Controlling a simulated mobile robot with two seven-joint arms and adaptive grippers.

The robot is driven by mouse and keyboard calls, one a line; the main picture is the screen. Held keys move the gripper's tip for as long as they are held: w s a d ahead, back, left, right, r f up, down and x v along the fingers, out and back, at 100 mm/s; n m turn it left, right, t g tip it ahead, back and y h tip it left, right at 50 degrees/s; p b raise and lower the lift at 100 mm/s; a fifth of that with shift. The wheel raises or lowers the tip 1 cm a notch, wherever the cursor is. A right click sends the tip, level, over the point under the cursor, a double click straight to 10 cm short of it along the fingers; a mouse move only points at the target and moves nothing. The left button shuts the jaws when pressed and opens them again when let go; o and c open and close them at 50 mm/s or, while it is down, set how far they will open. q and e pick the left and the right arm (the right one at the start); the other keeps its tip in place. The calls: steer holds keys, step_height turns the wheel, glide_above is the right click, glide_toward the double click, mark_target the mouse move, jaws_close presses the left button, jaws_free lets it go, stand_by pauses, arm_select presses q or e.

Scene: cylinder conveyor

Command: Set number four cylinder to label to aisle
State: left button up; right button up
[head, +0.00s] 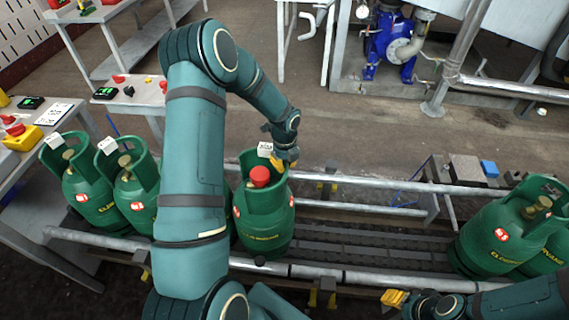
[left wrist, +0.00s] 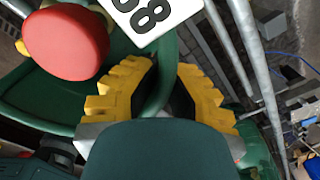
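A green gas cylinder (head: 264,224) with a red cap (head: 260,176) stands upright on the conveyor, just right of my left arm. A white label (head: 265,149) is at the back of its collar; in the left wrist view the label (left wrist: 153,14) shows partly cut-off digits like 8s. My left gripper (head: 285,161) is at this collar. In the left wrist view, its yellow fingers (left wrist: 165,82) straddle the green collar wall and look apart. Contact is unclear. My right gripper (head: 396,298) is low at the right, away from the cylinders; its opening is unclear.
Green cylinders stand at the left (head: 92,188) and right (head: 502,238) of the conveyor (head: 355,250), with bare belt between the capped cylinder and the right ones. Metal rails (head: 380,187) edge it. Tables with red caps stand upper left. A blue pump (head: 388,45) stands behind.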

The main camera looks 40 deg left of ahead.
arm_select(q)
steer(key=o, duration=0.4)
steer(key=shift+f, duration=0.1)
step_height(320, 180, up, 12)
steer(key=shift+r, duration=0.1)
stand_by(0.7)
